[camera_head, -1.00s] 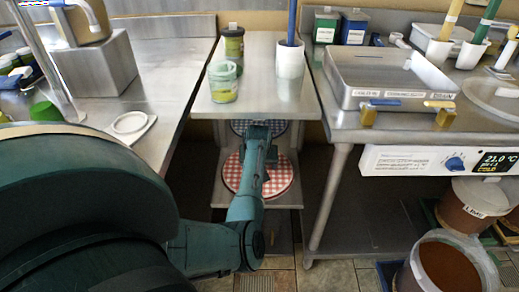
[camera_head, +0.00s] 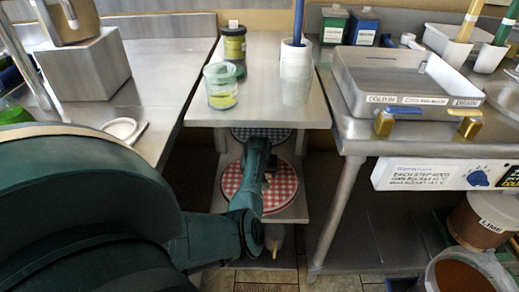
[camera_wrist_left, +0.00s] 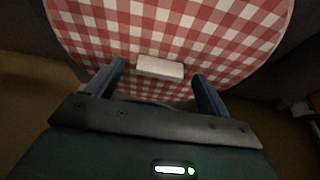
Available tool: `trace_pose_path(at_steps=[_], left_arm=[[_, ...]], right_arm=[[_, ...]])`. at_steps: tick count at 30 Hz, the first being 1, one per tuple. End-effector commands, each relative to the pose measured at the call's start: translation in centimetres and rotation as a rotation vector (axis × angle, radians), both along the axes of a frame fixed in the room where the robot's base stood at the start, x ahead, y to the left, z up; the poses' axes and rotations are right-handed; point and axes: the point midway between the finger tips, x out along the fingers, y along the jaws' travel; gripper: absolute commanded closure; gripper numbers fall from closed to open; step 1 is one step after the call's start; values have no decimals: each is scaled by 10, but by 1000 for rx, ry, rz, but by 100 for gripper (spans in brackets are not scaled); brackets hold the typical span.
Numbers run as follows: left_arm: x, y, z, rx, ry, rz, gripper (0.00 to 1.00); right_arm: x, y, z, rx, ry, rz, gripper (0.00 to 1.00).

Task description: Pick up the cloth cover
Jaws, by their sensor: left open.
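A round red-and-white checked cloth cover (camera_head: 285,188) lies on the low shelf under the steel table. My left gripper (camera_head: 260,152) reaches over it and hides its middle. In the left wrist view the checked cloth (camera_wrist_left: 180,35) fills the top, with a white tab (camera_wrist_left: 160,68) near its close edge. My open left gripper (camera_wrist_left: 158,74) has one finger on each side of the tab, with gaps to both. Whether the fingers touch the cloth is unclear. A blue-and-white checked cover (camera_head: 277,134) lies behind it, partly hidden. My right gripper is not in view.
The steel table top (camera_head: 265,105) hangs above the shelf and carries a clear cup (camera_head: 221,92), a dark jar (camera_head: 234,48) and a white holder (camera_head: 296,75). A table leg (camera_head: 335,220) stands right of the shelf. A brown-filled bucket (camera_head: 466,275) stands at lower right.

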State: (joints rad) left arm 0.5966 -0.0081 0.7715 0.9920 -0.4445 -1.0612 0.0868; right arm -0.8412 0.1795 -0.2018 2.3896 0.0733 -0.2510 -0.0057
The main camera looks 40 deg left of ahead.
Motion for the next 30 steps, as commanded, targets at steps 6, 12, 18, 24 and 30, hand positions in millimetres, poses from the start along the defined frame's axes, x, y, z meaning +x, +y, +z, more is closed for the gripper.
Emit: trace_pose_path(at_steps=[6, 12, 18, 24, 30], left_arm=[[3, 3, -9, 0, -1, 2, 20], [3, 3, -8, 0, -1, 1, 26], [3, 3, -8, 0, -1, 1, 42], [3, 3, -8, 0, -1, 1, 58], [3, 3, -8, 1, -2, 1, 70]], right_arm=[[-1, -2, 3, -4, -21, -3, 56], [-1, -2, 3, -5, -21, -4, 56], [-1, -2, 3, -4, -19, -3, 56], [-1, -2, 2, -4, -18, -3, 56], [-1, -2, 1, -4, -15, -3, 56]])
